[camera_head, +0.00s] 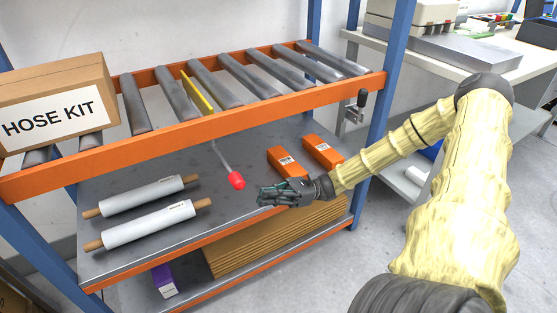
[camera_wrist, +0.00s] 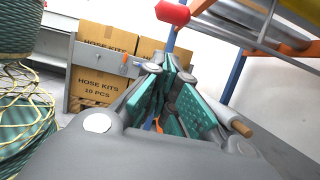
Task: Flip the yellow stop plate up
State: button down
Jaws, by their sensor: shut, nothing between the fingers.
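The yellow stop plate (camera_head: 197,94) lies between the grey rollers of the orange-framed top shelf. A thin rod hangs below the shelf beneath the plate and ends in a red knob (camera_head: 237,180). My gripper (camera_head: 264,197) is just right of and below the red knob in the head view, apart from it, shut and empty. In the wrist view, the red knob (camera_wrist: 173,12) shows at the top, above the closed teal-padded fingers (camera_wrist: 165,100).
A HOSE KIT box (camera_head: 55,103) stands on the rollers at left. White rolls (camera_head: 148,224) and orange boxes (camera_head: 287,161) lie on the lower shelf. A blue upright (camera_head: 380,130) stands at right. Stacked hose kit boxes (camera_wrist: 100,85) show in the wrist view.

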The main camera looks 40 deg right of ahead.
jog(key=w+a+r+b, duration=0.1)
jog(key=a+r, duration=0.3)
jog(key=shift+a+r, duration=0.35)
jog(key=shift+a, duration=0.05)
jog(key=shift+w+r, duration=0.1)
jog(key=shift+r, duration=0.05)
dwell(0.4)
notch_tip(320, 180, up, 6)
jog(key=p, duration=0.7)
dwell(0.3)
